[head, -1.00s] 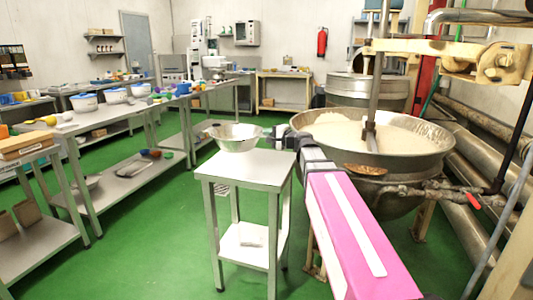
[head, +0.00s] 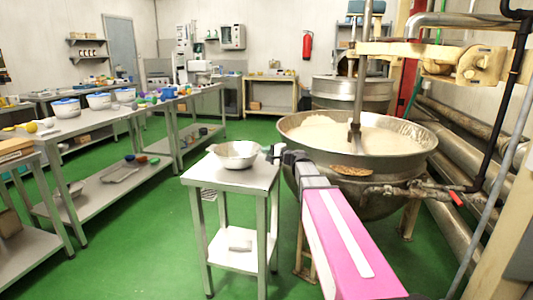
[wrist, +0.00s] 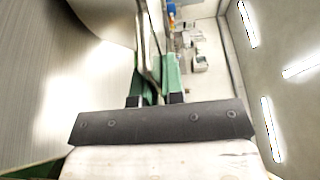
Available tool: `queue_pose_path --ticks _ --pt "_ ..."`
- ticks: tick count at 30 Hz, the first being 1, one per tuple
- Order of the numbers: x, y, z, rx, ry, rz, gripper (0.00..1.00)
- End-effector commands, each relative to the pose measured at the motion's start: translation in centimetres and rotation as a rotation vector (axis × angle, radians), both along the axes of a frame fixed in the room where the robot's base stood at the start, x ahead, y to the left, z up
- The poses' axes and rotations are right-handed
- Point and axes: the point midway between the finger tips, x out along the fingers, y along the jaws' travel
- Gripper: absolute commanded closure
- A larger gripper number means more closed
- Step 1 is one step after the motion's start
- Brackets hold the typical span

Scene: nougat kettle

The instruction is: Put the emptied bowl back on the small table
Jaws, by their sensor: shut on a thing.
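The shiny metal bowl (head: 236,155) is upright and about level at the top of the small table (head: 225,183). Its base looks to be on the tabletop or only just above it; I cannot tell which. The bowl looks empty inside. My gripper (head: 272,153) is at the bowl's right side, shut on its rim. In the wrist view, my gripper's fingers (wrist: 155,98) pinch a thin metal edge, and a wide brushed metal surface (wrist: 60,70) fills the left side. The table's far part is hidden by the bowl.
The large kettle (head: 300,150) with pale nougat mass stands right of the small table, close to my arm. A long workbench (head: 75,123) with several bowls stands at the left. The small table's lower shelf (head: 232,257) holds a small item. Green floor is free between bench and table.

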Motion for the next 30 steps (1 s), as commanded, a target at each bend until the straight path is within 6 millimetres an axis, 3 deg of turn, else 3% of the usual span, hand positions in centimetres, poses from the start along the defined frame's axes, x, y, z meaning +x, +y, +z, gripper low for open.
queue_pose_path --ticks 7,9,10,20,30 --pt "0.0 0.0 -0.3 0.001 -0.001 0.000 1.00" --pt "0.0 0.0 -0.3 -0.001 -0.001 0.000 0.68" --pt "0.0 0.0 -0.3 -0.001 -0.001 0.000 0.65" --pt "-0.2 -0.2 -0.3 -0.001 -0.001 -0.001 0.65" --pt "-4.1 -4.2 -0.3 0.000 -0.001 -0.002 0.65"
